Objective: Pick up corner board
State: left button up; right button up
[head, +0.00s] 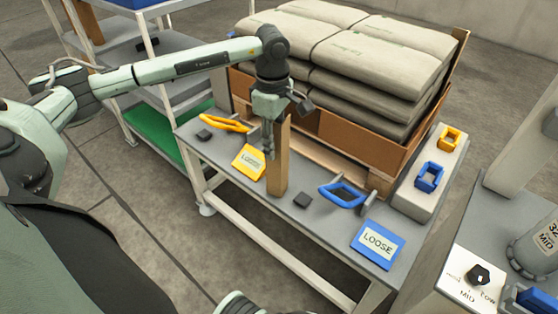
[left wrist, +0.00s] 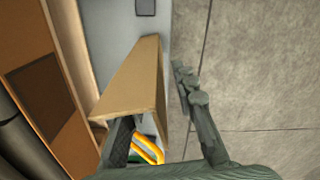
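The corner board (head: 281,165) is a tan, upright post at the front edge of the grey bench. In the left wrist view the corner board (left wrist: 135,80) shows as an angled tan piece reaching away from the camera. My left gripper (head: 269,150) points down at the upper part of the board. In the left wrist view one finger is partly hidden behind the board, and the other stands to its right with a visible gap. The gripper is open around the board.
Stacked sacks (head: 365,60) sit in a cardboard-sided pallet (head: 345,133) behind the bench (head: 325,222). A yellow strap handle (head: 225,123), a blue handle (head: 342,196), a yellow LOOSE card (head: 250,161) and a blue LOOSE card (head: 377,243) lie near the board. Floor is clear in front.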

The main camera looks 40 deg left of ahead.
pick_arm(q)
jog(key=shift+c, duration=0.3)
grip_shut()
jog(key=shift+r, duration=0.15)
